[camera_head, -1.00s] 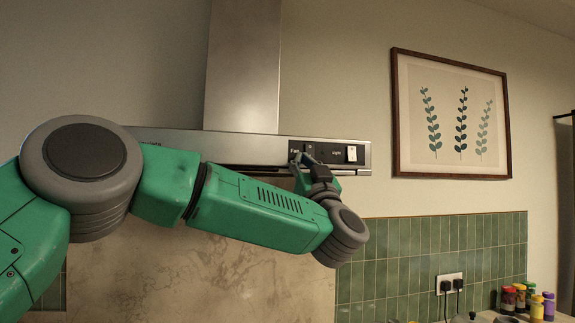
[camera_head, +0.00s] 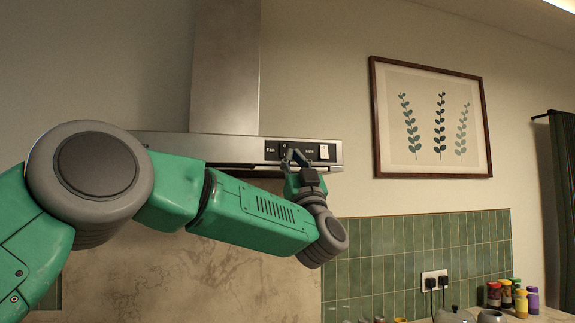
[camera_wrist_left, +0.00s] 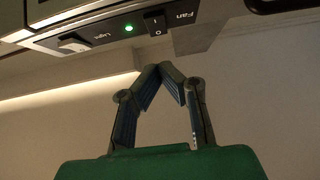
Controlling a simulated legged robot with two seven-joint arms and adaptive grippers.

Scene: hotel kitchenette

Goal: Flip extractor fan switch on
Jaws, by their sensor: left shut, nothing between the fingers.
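The extractor hood's front panel (camera_head: 180,146) carries a dark fan switch (camera_head: 285,147) beside the "Fan" label and a white light switch (camera_head: 324,151) beside "Light". In the left wrist view the panel appears upside down, with the black fan rocker (camera_wrist_left: 156,22), a lit green indicator (camera_wrist_left: 129,28) and the white light switch (camera_wrist_left: 73,44). My left gripper (camera_head: 291,155) is shut and empty, its fingertips at the panel's lower part by the fan switch. In the wrist view the fingertips (camera_wrist_left: 164,68) appear apart from the rocker. My right gripper is not in view.
A steel chimney (camera_head: 225,70) rises above the hood. A framed plant picture (camera_head: 432,115) hangs to the right. Below are green tiles (camera_head: 385,260), a socket with black plugs (camera_head: 434,280) and several spice jars (camera_head: 515,297). The wall between hood and picture is bare.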

